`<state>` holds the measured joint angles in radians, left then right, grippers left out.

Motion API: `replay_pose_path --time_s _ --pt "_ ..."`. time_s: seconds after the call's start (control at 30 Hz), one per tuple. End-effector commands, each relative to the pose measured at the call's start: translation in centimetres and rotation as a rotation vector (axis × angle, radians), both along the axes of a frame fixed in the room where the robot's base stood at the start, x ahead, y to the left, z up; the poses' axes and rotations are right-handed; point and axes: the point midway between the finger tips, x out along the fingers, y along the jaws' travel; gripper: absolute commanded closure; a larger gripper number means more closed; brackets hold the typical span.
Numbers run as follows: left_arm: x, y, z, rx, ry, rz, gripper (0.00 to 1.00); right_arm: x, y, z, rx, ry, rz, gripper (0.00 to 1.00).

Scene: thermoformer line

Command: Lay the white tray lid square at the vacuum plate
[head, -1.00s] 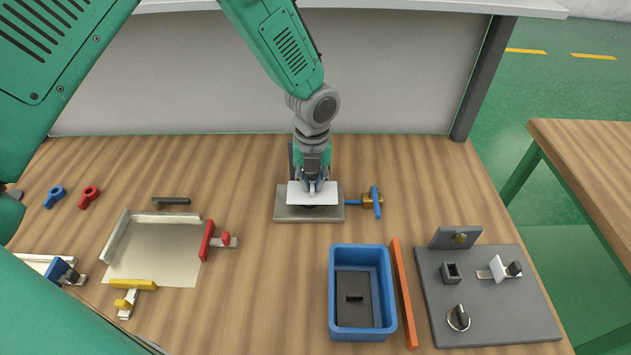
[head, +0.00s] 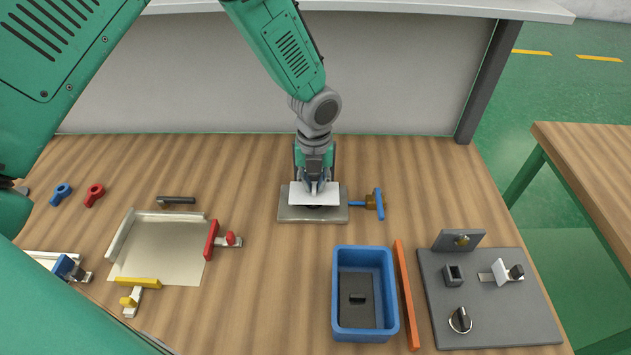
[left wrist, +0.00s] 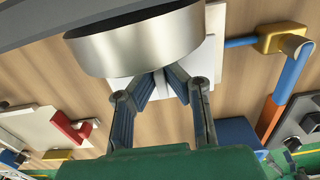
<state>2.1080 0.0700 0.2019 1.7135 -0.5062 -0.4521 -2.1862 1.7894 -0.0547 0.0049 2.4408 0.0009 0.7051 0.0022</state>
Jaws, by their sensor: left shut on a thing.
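The white tray lid (head: 329,198) is a thin pale rectangle over the grey vacuum plate (head: 291,215) in the head view. My left gripper (head: 315,189) points down and is shut on the lid. The lid covers the middle and back of the plate, and the plate's front strip and sides show. A dark patch shows under the lid's front edge. I cannot tell whether lid and plate touch. The left wrist view shows the fingers (left wrist: 158,88) converging at the lid, partly hidden by a round metal part. My right gripper is not in view.
A brass valve with a blue handle (head: 378,204) sits right of the plate. A blue bin (head: 338,322), an orange bar (head: 407,296) and a dark fixture board (head: 500,330) stand front right. A cream sheet (head: 160,255) with clamps lies left. Bare wood separates them.

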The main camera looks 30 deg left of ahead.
Motion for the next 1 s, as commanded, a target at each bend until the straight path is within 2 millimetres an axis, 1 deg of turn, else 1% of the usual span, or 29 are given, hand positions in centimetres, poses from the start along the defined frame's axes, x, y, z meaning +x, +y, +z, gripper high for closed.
replay_pose_path --time_s 1.0 --pt "0.0 -0.1 -2.6 0.000 0.001 0.000 1.00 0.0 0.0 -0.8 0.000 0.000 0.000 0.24"
